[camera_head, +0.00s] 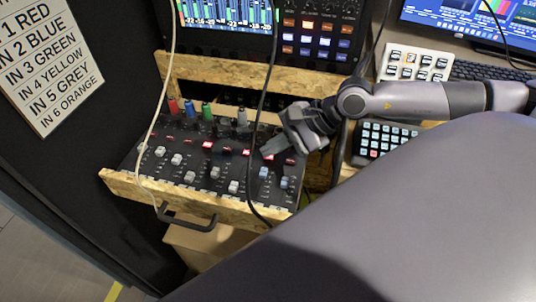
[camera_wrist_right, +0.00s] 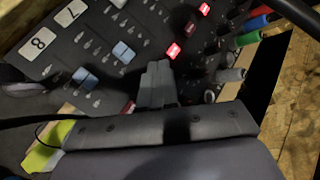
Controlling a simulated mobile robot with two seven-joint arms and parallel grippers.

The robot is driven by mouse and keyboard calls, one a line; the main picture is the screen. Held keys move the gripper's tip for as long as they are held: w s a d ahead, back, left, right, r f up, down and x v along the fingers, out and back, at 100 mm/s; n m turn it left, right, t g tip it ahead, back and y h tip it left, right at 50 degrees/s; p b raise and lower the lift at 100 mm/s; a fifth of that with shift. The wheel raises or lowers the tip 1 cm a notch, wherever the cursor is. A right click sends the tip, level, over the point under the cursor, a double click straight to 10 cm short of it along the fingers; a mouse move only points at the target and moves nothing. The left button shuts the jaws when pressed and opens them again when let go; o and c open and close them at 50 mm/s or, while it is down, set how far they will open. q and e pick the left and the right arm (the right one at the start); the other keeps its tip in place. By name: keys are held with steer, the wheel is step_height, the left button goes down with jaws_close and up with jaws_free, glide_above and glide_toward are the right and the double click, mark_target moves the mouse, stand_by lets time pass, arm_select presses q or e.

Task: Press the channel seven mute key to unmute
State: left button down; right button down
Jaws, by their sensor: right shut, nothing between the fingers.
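The audio mixer (camera_head: 150,165) lies on a wooden pull-out shelf, with faders along its front and a row of red mute keys behind them. My right gripper (camera_head: 268,152) is shut and empty, its fingertips low over the right part of the key row. In the right wrist view, the fingertips (camera_wrist_right: 158,66) are in line with the channel 7 label (camera_wrist_right: 79,18) and its light blue fader (camera_wrist_right: 122,52). The channel 7 mute key is hidden behind the fingers, so its light and any contact cannot be told. A neighbouring mute key (camera_wrist_right: 173,50) glows red.
Coloured cables (camera_head: 189,107) rise at the mixer's back. A white cable (camera_head: 146,138) and a black cable (camera_head: 256,125) hang across it. The shelf's wooden front edge (camera_head: 128,186) carries a dark handle. A small keypad (camera_head: 376,137) stands to the right.

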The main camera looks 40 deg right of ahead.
mark_target(273, 157)
steer(key=shift+f, duration=0.3)
steer(key=shift+r, duration=0.8)
steer(key=shift+r, duration=0.1)
step_height(273, 157, up, 6)
steer(key=p, duration=0.3)
stand_by(0.7)
